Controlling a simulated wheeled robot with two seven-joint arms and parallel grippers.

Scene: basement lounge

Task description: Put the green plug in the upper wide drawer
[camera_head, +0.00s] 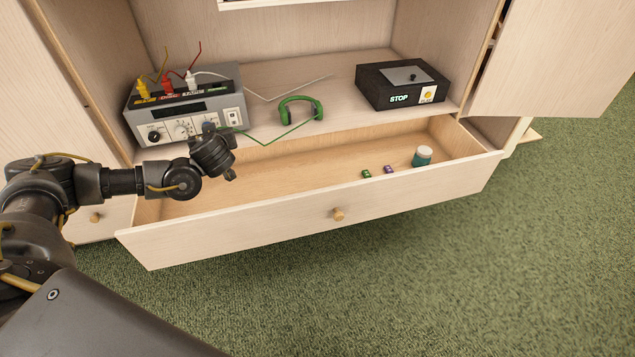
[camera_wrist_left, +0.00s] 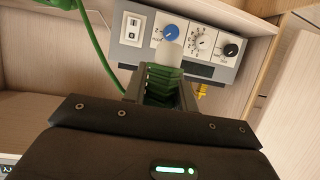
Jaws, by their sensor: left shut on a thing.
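My left gripper (camera_head: 230,176) is above the left part of the open wide drawer (camera_head: 237,232), in front of the grey device. In the left wrist view it is shut on the green plug (camera_wrist_left: 163,83), whose pale tip sticks out beyond the fingers. A green cable (camera_wrist_left: 95,40) comes down beside the gripper. In the head view the plug is hidden by the gripper, and the cable leads to green headphones (camera_head: 286,108) on the shelf. My right gripper is not in view.
The grey device (camera_head: 190,108) carries yellow, red and white plugs. A black box (camera_head: 403,86) marked STOP stands right on the shelf. Small green (camera_head: 366,174) and purple (camera_head: 388,169) items and a teal jar (camera_head: 422,158) lie in the drawer's right part. Its left and middle are clear.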

